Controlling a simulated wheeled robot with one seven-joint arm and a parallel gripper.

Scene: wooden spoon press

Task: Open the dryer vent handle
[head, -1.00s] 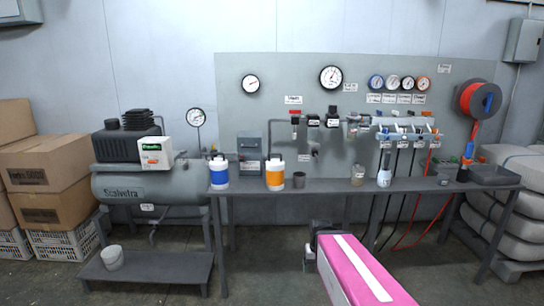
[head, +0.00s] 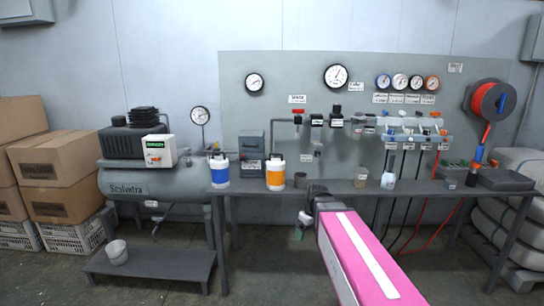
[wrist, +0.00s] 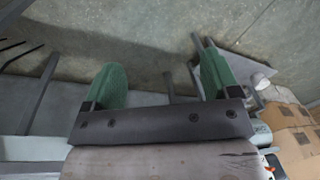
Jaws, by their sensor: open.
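I cannot tell for sure which part is the dryer vent handle, as the labels are too small to read. A red-handled valve (head: 297,112) sits on the pipe on the grey panel, under a white label. A grey box (head: 251,146), perhaps the dryer, stands on the bench left of it. My gripper (head: 300,228) hangs in front of the bench, below its top and well short of the panel. In the wrist view its two green fingers (wrist: 160,78) are apart, with nothing held between them and the floor beyond.
The bench (head: 335,184) holds a blue-white bottle (head: 219,172), an orange-white bottle (head: 275,174) and small cups. Hoses hang at right. Floor before the bench is clear.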

